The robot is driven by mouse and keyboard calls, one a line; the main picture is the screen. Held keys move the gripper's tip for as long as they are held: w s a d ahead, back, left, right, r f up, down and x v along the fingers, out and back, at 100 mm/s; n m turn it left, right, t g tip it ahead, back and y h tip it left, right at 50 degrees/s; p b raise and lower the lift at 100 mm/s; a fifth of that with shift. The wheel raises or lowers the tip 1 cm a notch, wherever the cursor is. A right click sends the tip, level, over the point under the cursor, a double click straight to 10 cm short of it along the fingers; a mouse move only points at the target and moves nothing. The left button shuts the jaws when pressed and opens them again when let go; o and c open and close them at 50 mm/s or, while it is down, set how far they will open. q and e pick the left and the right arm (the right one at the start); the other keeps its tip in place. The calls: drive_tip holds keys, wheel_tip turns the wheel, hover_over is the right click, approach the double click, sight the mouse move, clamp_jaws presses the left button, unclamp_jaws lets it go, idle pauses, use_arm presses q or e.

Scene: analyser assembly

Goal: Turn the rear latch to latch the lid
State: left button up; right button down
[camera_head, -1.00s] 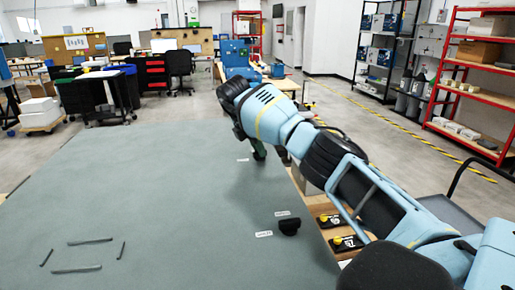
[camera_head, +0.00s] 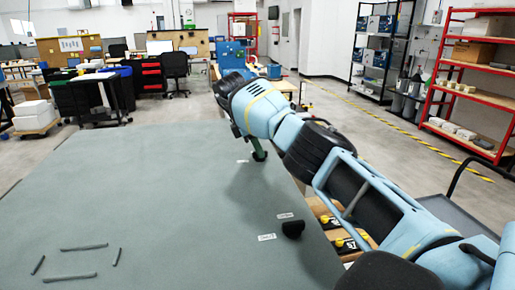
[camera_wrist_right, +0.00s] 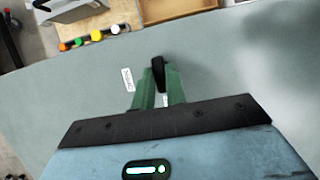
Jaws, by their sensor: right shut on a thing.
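My right gripper (camera_head: 259,156) reaches down to the far right part of a broad grey surface (camera_head: 130,190). In the right wrist view its green fingers (camera_wrist_right: 158,95) are shut on a black latch handle (camera_wrist_right: 158,68), whose tip sticks out past them. A white label (camera_wrist_right: 127,79) lies beside the fingers; its text is too small to read. In the head view the fingers hide most of this rear latch. A second black latch (camera_head: 292,229) stands nearer on the same surface, with two white labels (camera_head: 267,237) beside it. My left gripper is out of view.
Thin dark bars (camera_head: 84,247) lie on the grey surface at the near left. Wooden trays with black and yellow parts (camera_head: 341,241) sit beyond its right edge, under my right arm. The middle of the surface is clear.

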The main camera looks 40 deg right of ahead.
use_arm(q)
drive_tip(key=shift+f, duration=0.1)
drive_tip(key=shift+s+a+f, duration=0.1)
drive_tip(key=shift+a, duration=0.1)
use_arm(e)
drive_tip(key=c, duration=1.4)
unclamp_jaws()
drive_tip(key=shift+c, duration=0.2)
drive_tip(key=b+v, duration=0.1)
drive_tip(key=v, duration=0.4)
drive_tip(key=shift+a+r, duration=0.1)
drive_tip(key=shift+a, duration=0.05)
drive_tip(key=shift+w+a+r+b, duration=0.25)
drive_tip(key=shift+r+b, duration=0.1)
drive_tip(key=shift+r, duration=0.15)
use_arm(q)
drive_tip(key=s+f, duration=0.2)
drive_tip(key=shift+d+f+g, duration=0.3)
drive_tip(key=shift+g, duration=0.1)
use_arm(e)
drive_tip(key=shift+a+r, duration=0.1)
drive_tip(key=shift+r, duration=0.6)
